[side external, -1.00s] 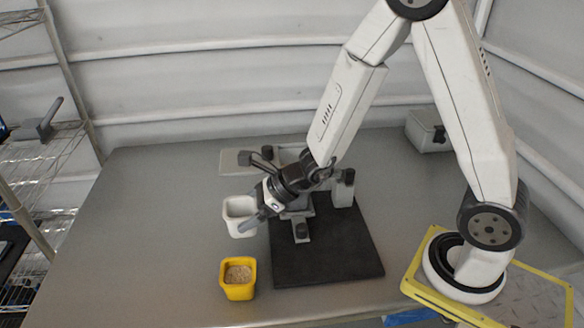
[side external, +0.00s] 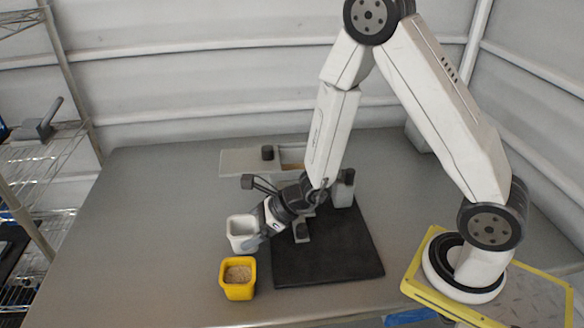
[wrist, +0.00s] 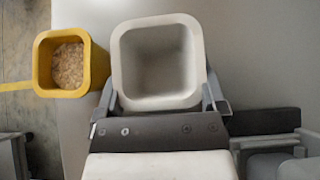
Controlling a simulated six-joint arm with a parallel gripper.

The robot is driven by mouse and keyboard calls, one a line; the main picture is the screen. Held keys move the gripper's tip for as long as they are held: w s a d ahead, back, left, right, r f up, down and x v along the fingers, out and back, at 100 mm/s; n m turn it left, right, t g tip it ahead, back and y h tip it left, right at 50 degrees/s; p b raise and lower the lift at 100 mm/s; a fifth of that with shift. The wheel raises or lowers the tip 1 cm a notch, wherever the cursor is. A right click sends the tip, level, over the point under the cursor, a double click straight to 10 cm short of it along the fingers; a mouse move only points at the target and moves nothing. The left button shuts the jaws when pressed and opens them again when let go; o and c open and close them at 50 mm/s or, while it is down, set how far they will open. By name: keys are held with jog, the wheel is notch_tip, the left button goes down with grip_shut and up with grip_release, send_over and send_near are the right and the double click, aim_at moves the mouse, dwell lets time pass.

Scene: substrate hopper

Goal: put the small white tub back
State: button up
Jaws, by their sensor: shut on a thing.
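The small white tub (side external: 241,232) is upright and looks empty inside in the wrist view (wrist: 158,64). My gripper (side external: 254,240) is shut on it, with one finger on each side of the tub in the wrist view (wrist: 160,92). The tub is just behind the yellow tub in the side view, low near the table top. I cannot tell whether its base touches the table.
A yellow tub (side external: 238,290) with grainy tan substrate (wrist: 68,66) stands close by. A black mat (side external: 330,262) lies to the right, with a grey fixture behind it. The grey table (side external: 150,235) is clear to the left.

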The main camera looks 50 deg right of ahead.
jog(key=shift+f, duration=0.8)
jog(key=shift+f, duration=0.15)
jog(key=o, duration=0.8)
jog(key=shift+s+d+r, duration=0.25)
jog(key=shift+d+r, duration=0.05)
jog(key=shift+r, duration=0.15)
jog(key=shift+v, duration=5.5)
jog(key=shift+a, duration=0.1)
